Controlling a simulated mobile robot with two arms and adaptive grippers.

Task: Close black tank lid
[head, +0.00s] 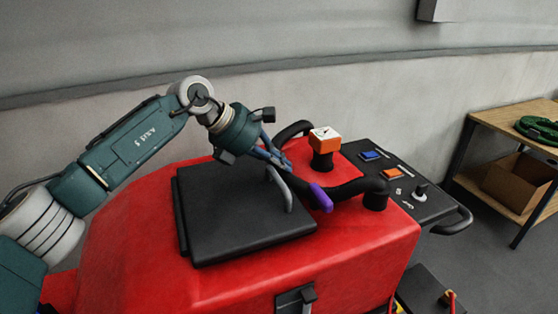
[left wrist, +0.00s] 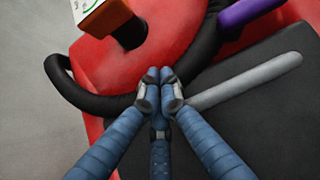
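The black tank lid (head: 230,215) lies about flat on top of the red scrubber body (head: 350,240). I see no clear gap under its near edge. A grey bar handle (head: 281,188) stands on the lid's right part and also shows in the left wrist view (left wrist: 245,83). My left gripper (head: 284,163) is above the lid's far right edge, close to the handle's far end. In the left wrist view, its blue fingers (left wrist: 160,75) have their tips together beside the handle's end, with nothing visible between them. My right gripper is not in view.
A black hose (head: 350,188) with a purple part (head: 321,197) runs right of the handle. An orange-and-white box (head: 324,139) stands on a black post behind. A control panel (head: 398,180) is at right. A wooden shelf (head: 515,125) stands farther right.

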